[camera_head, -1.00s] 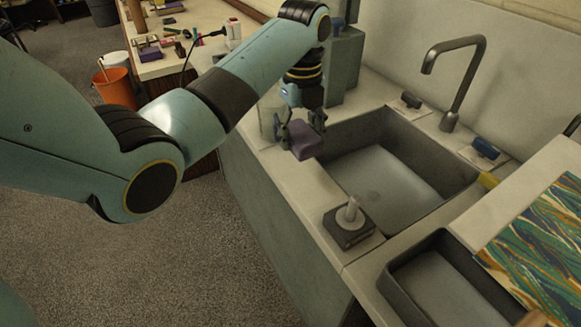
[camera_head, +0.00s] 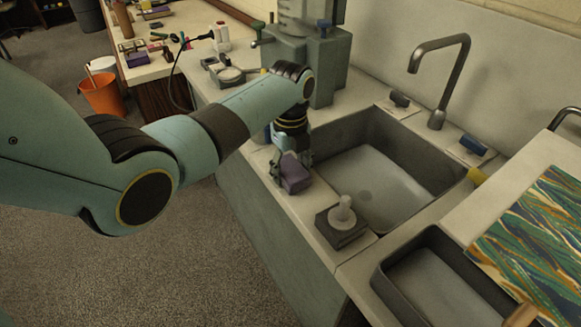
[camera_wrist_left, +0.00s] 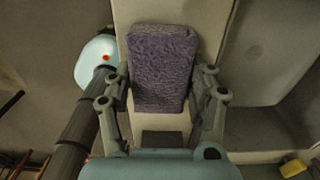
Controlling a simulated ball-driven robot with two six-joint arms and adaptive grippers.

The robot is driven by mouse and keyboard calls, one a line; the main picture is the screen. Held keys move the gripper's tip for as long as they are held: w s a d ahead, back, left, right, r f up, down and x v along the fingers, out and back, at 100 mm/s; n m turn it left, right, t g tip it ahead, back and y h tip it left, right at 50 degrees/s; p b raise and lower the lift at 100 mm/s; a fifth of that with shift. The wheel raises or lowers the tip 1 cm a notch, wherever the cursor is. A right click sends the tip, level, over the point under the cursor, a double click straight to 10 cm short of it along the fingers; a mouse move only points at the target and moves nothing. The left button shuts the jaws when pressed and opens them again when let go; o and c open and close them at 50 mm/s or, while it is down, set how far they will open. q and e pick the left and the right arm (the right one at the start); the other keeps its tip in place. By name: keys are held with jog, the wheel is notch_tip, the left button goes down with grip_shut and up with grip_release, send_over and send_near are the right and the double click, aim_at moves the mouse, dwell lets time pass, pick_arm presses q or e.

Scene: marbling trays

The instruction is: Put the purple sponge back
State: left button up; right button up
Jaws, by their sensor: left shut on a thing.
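The purple sponge (camera_head: 296,174) is a block between the fingers of my left gripper (camera_head: 290,164), low over the counter strip along the sink's front-left edge. In the left wrist view the sponge (camera_wrist_left: 162,66) sits upright in the picture between both fingers of the gripper (camera_wrist_left: 163,88), which is shut on it. I cannot tell whether the sponge touches the counter. My right gripper does not show.
The grey sink (camera_head: 375,185) lies right of the sponge, with a tap (camera_head: 440,85) behind it. A dark block with a pale knob (camera_head: 342,220) stands on the counter nearby. A dark tray (camera_head: 385,285) and a marbled sheet (camera_head: 540,240) lie at the right.

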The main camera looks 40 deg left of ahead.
aim_at(291, 167)
pick_arm(q)
jog(key=o, duration=0.7)
jog(key=shift+o, duration=0.2)
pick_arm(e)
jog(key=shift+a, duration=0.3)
pick_arm(q)
notch_tip(291, 167, up, 12)
jog(key=shift+r, duration=0.15)
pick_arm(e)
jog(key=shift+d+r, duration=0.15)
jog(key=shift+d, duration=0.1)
